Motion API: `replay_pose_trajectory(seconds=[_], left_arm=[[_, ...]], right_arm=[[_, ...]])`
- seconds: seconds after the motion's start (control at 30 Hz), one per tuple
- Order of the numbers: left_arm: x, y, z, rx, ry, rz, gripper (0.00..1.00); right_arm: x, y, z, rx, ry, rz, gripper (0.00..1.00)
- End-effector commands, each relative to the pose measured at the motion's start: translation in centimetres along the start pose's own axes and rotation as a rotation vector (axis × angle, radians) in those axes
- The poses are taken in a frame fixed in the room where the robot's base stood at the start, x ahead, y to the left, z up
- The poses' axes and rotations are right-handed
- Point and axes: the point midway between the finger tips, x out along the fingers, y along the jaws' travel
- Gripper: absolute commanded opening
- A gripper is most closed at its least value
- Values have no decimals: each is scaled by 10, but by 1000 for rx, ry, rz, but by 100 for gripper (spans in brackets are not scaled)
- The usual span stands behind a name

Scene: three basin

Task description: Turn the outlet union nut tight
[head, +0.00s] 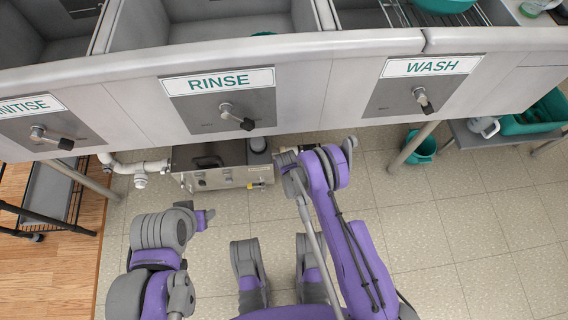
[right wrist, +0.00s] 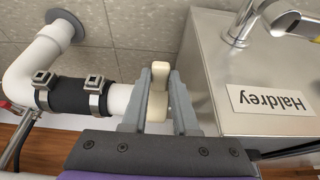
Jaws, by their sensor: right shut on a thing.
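The cream union nut (right wrist: 157,107) sits at the end of a white pipe (right wrist: 118,98), beside the steel box (right wrist: 225,75), in the right wrist view. My right gripper (right wrist: 160,90) is shut on it, one finger on each side, with part of the nut showing between the fingers. In the head view my right arm reaches to the right end of the steel box (head: 222,170). There the arm hides the nut and the right gripper. My left arm is bent at the lower left, away from the box.
A black coupling with two metal clamps (right wrist: 70,95) joins the white pipe near the gripper. A metal tap with a yellow handle (right wrist: 290,22) projects from the box. Sink basins with lever handles (head: 228,110) overhang the box.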

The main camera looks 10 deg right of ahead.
Motion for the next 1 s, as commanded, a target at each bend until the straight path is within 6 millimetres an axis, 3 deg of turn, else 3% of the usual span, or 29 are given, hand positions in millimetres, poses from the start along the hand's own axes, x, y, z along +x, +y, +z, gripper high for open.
replay_pose_trajectory(seconds=[0.5,0.87,0.9,1.0], left_arm=[[0,0,0,0,0,0,57],[0,0,0,0,0,0,57],[0,0,0,0,0,0,57],[0,0,0,0,0,0,57]], right_arm=[[-14,0,-15,1,-349,0,0],[-16,0,-15,0,-370,0,0],[-16,0,-15,0,-370,0,31],[-16,0,-15,0,-370,0,49]])
